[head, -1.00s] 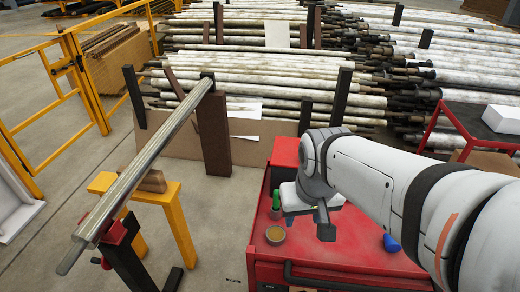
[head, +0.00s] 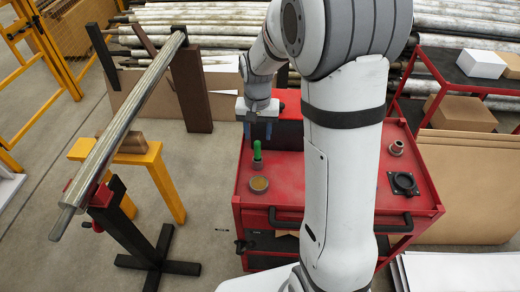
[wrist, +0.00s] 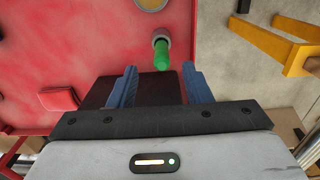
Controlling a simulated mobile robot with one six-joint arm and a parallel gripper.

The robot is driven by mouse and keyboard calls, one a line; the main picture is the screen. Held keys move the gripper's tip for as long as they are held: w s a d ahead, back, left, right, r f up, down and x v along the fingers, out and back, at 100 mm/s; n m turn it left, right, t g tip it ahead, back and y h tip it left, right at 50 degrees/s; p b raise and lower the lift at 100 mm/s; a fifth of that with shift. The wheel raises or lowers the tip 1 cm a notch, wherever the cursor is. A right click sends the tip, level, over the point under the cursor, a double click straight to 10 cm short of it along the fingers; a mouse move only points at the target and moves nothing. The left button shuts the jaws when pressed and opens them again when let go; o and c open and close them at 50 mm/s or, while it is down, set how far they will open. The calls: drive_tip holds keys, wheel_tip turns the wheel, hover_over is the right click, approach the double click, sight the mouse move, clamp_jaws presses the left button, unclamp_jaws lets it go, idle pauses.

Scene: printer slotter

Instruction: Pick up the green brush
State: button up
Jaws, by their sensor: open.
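The green brush (head: 257,149) stands upright on the red cart top, its green handle up and a grey part at its base. It also shows in the wrist view (wrist: 161,56), just beyond the gap between the fingers. My gripper (head: 258,130) is above and a little behind the brush in the head view. Its two blue fingers (wrist: 160,72) are apart with nothing between them. The brush is close to the fingertips, but I cannot tell the exact gap.
A round tin (head: 259,185) stands in front of the brush on the red cart (head: 283,185). A black flanged part (head: 404,183) and a small reddish ring (head: 396,148) lie at the cart's right. A long metal pipe (head: 122,130) rests on stands at the left. My arm hides the cart's middle.

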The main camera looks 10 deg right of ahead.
sight(258, 142)
drive_tip(key=f, duration=0.7)
drive_tip(key=shift+w+f+p, duration=0.1)
drive_tip(key=shift+w+p, duration=0.15)
drive_tip(key=shift+p, duration=0.05)
drive_tip(key=shift+c, duration=0.3)
clamp_jaws()
